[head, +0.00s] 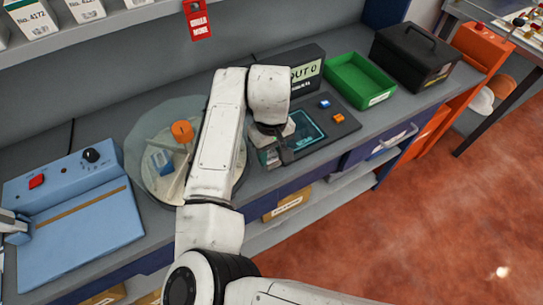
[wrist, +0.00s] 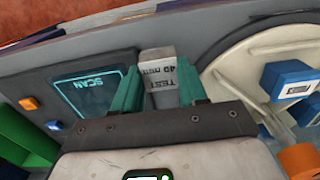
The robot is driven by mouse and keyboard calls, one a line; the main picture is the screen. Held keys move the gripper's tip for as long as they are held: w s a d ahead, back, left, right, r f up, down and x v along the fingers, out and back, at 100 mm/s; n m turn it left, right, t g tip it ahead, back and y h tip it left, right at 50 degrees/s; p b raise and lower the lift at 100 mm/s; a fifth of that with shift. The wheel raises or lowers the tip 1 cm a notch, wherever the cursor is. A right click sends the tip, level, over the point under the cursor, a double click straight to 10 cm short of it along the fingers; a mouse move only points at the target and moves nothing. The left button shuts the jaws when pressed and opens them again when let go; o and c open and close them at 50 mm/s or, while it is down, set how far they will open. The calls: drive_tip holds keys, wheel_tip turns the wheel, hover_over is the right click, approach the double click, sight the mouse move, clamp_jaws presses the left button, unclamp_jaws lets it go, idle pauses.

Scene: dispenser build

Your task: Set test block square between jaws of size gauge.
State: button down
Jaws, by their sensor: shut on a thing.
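A grey test block (wrist: 160,68) marked "TEST 40 mm" is held between the two teal fingers of my gripper (wrist: 159,82) in the wrist view. The block's far end sticks out past the fingertips. In the head view my gripper (head: 272,153) is over the bench between the round turntable and the scan pad, and the arm and wrist hide the block. I cannot tell whether the block touches the surface below. I cannot make out the size gauge or its jaws in either view.
The scan pad (head: 303,133) has a display behind it. The domed turntable (head: 146,142) holds a blue block (wrist: 289,79). A blue machine (head: 75,225) stands at left; a green tray (head: 358,80) and black box (head: 413,55) stand at right. The bench's front edge is close.

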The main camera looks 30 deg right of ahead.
sight(272, 156)
drive_tip(key=shift+f, duration=1.3)
drive_tip(key=shift+f, duration=0.15)
drive_tip(key=c, duration=0.6)
unclamp_jaws()
drive_tip(key=shift+s, duration=0.1)
drive_tip(key=shift+d, duration=0.2)
wheel_tip(272, 156, up, 12)
drive_tip(key=b, duration=0.1)
drive_tip(key=shift+a, duration=0.2)
